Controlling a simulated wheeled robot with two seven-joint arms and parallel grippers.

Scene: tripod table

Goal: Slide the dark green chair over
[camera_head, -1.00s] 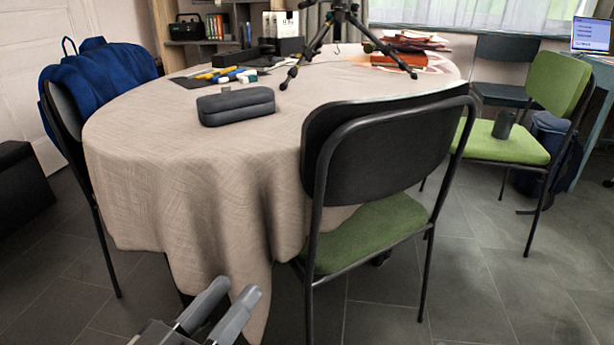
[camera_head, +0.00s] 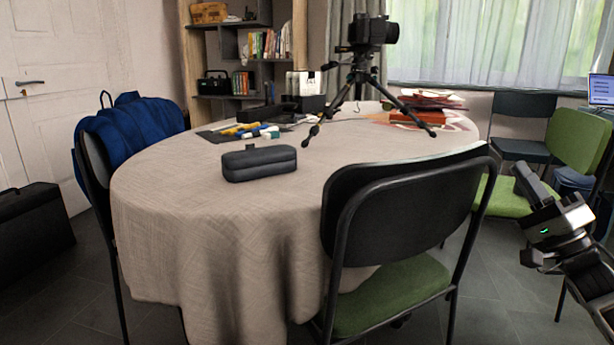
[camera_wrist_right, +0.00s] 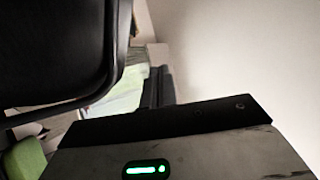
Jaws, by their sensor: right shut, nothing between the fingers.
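The near chair (camera_head: 400,215) stands at the front of the round table, with a black backrest, black metal frame and dark green seat (camera_head: 390,300). Its backrest faces me and the seat is partly under the tablecloth edge. My right gripper (camera_head: 524,172) is to the right of this chair's backrest, apart from it, shut and empty, fingers pointing up and left. In the right wrist view its fingers (camera_wrist_right: 158,86) are together, beside a dark chair backrest (camera_wrist_right: 60,50); a green patch (camera_wrist_right: 25,160) shows at lower left. My left gripper is out of view.
The round table (camera_head: 170,210) holds a dark case (camera_head: 260,163) and a camera tripod (camera_head: 362,75). A lighter green chair (camera_head: 580,140) stands at right, partly behind my right arm. A dark teal chair (camera_head: 523,125) is by the window.

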